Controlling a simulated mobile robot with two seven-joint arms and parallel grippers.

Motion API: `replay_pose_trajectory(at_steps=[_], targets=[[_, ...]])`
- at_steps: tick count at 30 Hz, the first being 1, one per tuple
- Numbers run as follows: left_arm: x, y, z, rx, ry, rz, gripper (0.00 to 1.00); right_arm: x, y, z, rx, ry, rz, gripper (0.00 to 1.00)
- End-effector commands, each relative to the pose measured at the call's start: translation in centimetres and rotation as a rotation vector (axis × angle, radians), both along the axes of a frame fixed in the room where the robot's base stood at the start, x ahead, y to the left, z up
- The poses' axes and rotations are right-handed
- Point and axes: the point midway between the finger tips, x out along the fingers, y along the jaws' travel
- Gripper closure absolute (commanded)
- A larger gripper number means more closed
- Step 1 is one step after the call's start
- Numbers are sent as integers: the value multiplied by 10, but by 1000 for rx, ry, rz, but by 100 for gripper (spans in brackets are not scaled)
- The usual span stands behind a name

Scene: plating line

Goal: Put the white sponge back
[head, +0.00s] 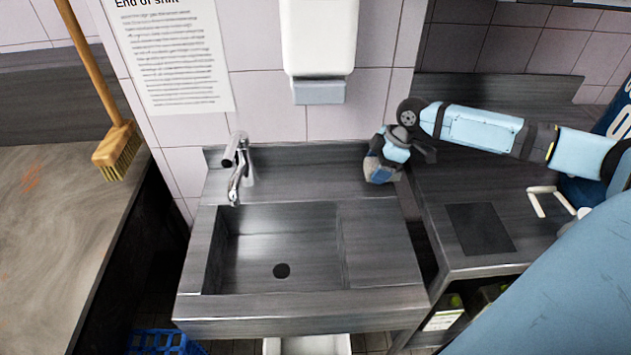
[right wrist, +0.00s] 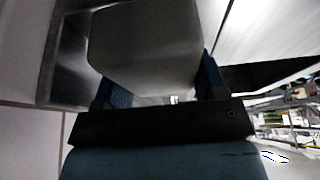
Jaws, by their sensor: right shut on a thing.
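The white sponge (right wrist: 145,45) shows in the right wrist view as a pale, rounded block between two blue fingers, looking grey in the shade. My right gripper (head: 379,168) is shut on it. In the head view the gripper is low over the back right corner of the sink unit, right of the faucet. Its fingers hide most of the sponge there, and I cannot tell whether the sponge touches the surface. My left gripper is not in view.
The sink basin (head: 280,248) is empty, with a metal faucet (head: 238,170) behind it. A white dispenser (head: 320,45) hangs on the wall above. A counter with a dark square panel (head: 480,229) stands at right. A broom (head: 117,148) is at left. The unit's right ledge is clear.

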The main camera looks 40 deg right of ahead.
Motion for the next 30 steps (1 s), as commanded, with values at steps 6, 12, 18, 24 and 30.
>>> replay_pose_trajectory(at_steps=[6,12,18,24,30], targets=[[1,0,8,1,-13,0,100,32,53,4,7,-4,4,61],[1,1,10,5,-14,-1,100,57,93,3,4,-2,2,61],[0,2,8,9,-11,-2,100,66,109,1,1,0,0,61],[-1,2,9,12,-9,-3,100,77,126,2,2,-1,1,61],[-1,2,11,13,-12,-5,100,84,139,-12,-1,2,-1,61]])
